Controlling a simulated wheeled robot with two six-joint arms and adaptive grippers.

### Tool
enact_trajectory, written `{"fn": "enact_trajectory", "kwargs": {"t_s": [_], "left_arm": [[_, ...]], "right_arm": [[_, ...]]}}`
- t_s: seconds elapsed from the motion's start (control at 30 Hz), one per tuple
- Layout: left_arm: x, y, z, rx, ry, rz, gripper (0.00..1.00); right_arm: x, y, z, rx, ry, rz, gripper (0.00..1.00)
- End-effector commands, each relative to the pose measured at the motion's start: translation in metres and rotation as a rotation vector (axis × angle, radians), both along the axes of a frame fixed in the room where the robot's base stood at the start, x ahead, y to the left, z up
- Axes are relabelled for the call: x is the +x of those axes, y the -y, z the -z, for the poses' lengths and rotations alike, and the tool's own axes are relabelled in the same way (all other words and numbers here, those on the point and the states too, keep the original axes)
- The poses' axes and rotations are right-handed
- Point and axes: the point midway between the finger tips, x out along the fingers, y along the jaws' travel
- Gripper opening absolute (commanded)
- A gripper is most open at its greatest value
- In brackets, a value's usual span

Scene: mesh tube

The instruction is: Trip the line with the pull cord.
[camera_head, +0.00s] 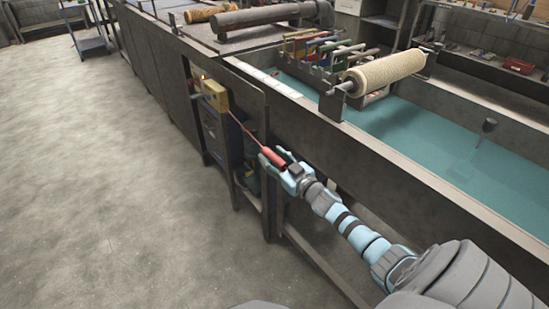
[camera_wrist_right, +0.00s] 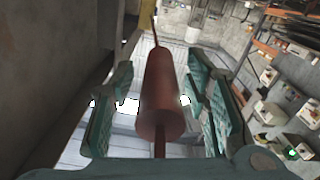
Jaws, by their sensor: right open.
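The pull cord's red handle (camera_head: 273,157) hangs at a slant on a thin red cord (camera_head: 251,135) that runs up to a yellow box (camera_head: 214,94) on the bench side. My right gripper (camera_head: 276,159) is open around the handle, with its fingers on either side. In the right wrist view the handle (camera_wrist_right: 162,95) lies between the open fingers (camera_wrist_right: 160,110), with gaps showing on both sides. The cord also shows above the handle there. My left gripper is not in view.
The bench's long metal rim (camera_head: 385,177) runs close beside my right arm. A teal-floored trough (camera_head: 440,130) and a roller (camera_head: 385,72) lie beyond it. A dark cabinet (camera_head: 217,135) stands below the yellow box. The floor (camera_head: 110,190) at left is clear.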

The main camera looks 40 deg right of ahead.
Motion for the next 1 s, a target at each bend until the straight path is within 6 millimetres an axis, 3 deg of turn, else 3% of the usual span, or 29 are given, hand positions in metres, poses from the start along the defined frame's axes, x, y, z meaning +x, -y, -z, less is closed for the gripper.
{"fn": "enact_trajectory", "kwargs": {"t_s": [0.03,0.27,0.53,0.8,1.0], "left_arm": [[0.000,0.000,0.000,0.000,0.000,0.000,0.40],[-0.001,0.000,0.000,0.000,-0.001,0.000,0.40],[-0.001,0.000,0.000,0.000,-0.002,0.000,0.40],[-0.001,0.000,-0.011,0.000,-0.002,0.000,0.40],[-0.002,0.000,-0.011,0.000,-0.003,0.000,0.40]], "right_arm": [[0.000,0.000,0.000,0.000,0.000,0.000,0.38],[0.000,0.000,0.000,-0.001,0.000,0.000,0.01],[0.000,-0.002,0.000,0.000,0.000,0.000,0.00],[0.001,-0.043,-0.001,0.003,0.001,-0.001,0.00],[0.001,-0.051,0.001,0.000,-0.001,-0.001,0.00]]}}
